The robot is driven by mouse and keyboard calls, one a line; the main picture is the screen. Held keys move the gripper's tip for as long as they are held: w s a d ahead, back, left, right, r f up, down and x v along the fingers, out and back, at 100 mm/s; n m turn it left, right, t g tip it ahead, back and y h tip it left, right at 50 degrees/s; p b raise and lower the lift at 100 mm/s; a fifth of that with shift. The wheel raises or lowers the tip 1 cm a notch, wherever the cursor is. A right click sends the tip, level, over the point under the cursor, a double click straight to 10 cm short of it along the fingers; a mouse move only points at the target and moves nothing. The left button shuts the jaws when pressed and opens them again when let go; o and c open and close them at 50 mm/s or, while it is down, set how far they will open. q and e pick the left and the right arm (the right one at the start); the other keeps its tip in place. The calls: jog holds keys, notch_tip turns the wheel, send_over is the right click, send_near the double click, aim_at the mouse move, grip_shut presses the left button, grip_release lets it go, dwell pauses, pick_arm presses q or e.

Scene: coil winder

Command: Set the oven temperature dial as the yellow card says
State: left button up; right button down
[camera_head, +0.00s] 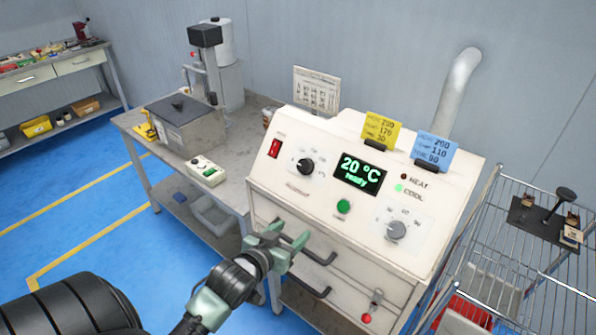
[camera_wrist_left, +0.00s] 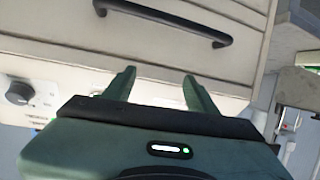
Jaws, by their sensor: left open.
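The oven's sloped white panel (camera_head: 290,185) carries a black dial (camera_head: 305,166) on the left and a grey dial (camera_head: 396,230) on the lower right. Their labels are too small to read. The yellow card (camera_head: 381,132) stands on the panel's top edge; its middle line looks like 170, its other lines are unclear. The display (camera_head: 360,174) reads 20 °C in green. My left gripper (camera_head: 287,241) is open and empty in front of the oven's drawers, below the panel. In the left wrist view its fingers (camera_wrist_left: 161,87) are apart, with the grey dial (camera_wrist_left: 19,93) at left.
A blue card (camera_head: 433,152) stands beside the yellow one. A red switch (camera_head: 274,148) and green button (camera_head: 344,206) sit on the panel. Dark drawer handles (camera_head: 306,246) stick out near my gripper. A wire rack (camera_head: 500,250) stands right, a bench (camera_head: 150,128) left.

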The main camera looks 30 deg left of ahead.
aim_at(302, 169)
pick_arm(q)
jog(key=w+a+r+t, duration=0.4)
jog(key=r, duration=0.6)
jog(key=shift+n, duration=0.4)
jog(key=w, duration=0.2)
jog(key=w+p, duration=0.1)
jog(key=w, duration=0.1)
jog(key=w+a+p, duration=0.1)
jog(key=w, duration=0.2)
jog(key=shift+f, duration=0.1)
pick_arm(e)
jog(key=shift+s+d+r, duration=0.15)
jog(key=shift+d+r, duration=0.2)
jog(key=shift+r, duration=0.15)
jog(key=shift+s+d+r, duration=0.1)
jog(key=shift+d+r, duration=0.2)
jog(key=shift+r, duration=0.2)
pick_arm(q)
grip_shut()
